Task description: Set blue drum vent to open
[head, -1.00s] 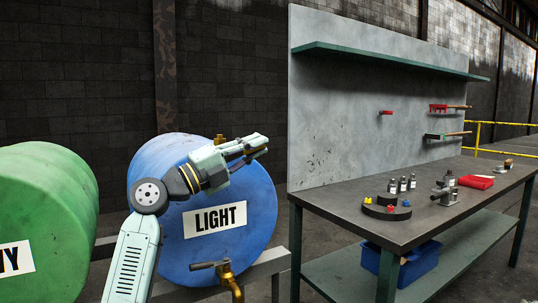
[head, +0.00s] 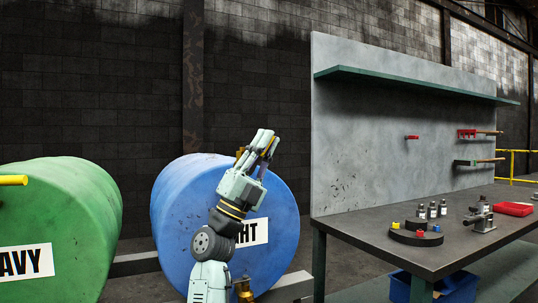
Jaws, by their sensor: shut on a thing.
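The blue drum (head: 180,225) lies on its side in the middle, its round end facing me. Its brass vent (head: 240,153) shows at the top edge, partly hidden by my gripper. My gripper (head: 266,146) points up in front of the drum's upper right. Its fingers are closed on a small yellow piece that looks like the vent handle; the contact is largely hidden.
A workbench (head: 385,243) at right carries bottles, a round dark holder and a red tray (head: 514,209). A blue bin (head: 445,287) sits beneath it. A brick wall stands behind.

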